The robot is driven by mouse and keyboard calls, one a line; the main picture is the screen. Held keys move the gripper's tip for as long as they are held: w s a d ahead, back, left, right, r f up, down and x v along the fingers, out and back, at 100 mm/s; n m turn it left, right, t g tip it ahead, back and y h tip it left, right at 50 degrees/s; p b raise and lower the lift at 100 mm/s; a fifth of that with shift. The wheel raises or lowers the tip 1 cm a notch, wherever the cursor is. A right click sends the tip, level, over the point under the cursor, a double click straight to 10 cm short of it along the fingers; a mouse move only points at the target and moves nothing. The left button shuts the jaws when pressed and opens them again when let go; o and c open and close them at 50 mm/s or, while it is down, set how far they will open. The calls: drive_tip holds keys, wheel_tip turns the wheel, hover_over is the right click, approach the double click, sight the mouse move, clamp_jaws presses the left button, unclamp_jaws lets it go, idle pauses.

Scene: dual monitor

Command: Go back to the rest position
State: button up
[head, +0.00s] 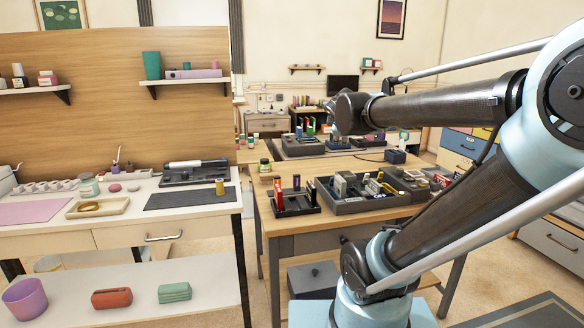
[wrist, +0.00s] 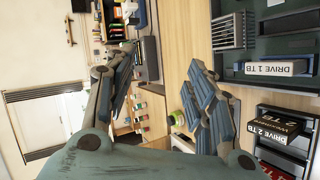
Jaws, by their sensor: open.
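My arm folds up from its light-blue base to an elbow at the far right of the head view. Its forearm reaches back left over the wooden workbench (head: 265,222). My gripper's fingers are not clearly seen in the head view; only the dark wrist end shows. In the wrist view my gripper (wrist: 160,88) is open, its two grey ribbed fingers wide apart. Nothing is between them. The wrist picture is turned sideways, with the bench and its trays on the right side.
The workbench holds a small dark tray (head: 297,213) and a larger tray with drives (head: 345,208). A drive labelled 1 TB (wrist: 274,68) shows in the wrist view. A green-lidded jar (head: 265,165) stands on the bench. A white desk (head: 120,225) is at left. Floor shows between them.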

drive_tip(key=s+d+f+m+g, duration=0.2)
drive_tip(key=s+f+m+g, duration=0.15)
drive_tip(key=s+f, duration=0.4)
drive_tip(key=s+d+f+m+g, duration=0.25)
drive_tip(key=s+f+m, duration=0.25)
drive_tip(key=s+f, duration=0.25)
drive_tip(key=s+a+f+m+g+y, duration=0.1)
drive_tip(key=s+f+m+g, duration=0.1)
drive_tip(key=s+f, duration=0.3)
drive_tip(key=s+a+f+m+g+y, duration=0.1)
drive_tip(key=s+a+f+m+g, duration=0.1)
drive_tip(key=s+f, duration=0.3)
drive_tip(key=shift+s+m, duration=0.85)
drive_tip(key=shift+s, duration=0.35)
drive_tip(key=shift+w+f, duration=0.2)
drive_tip(key=shift+w, duration=0.3)
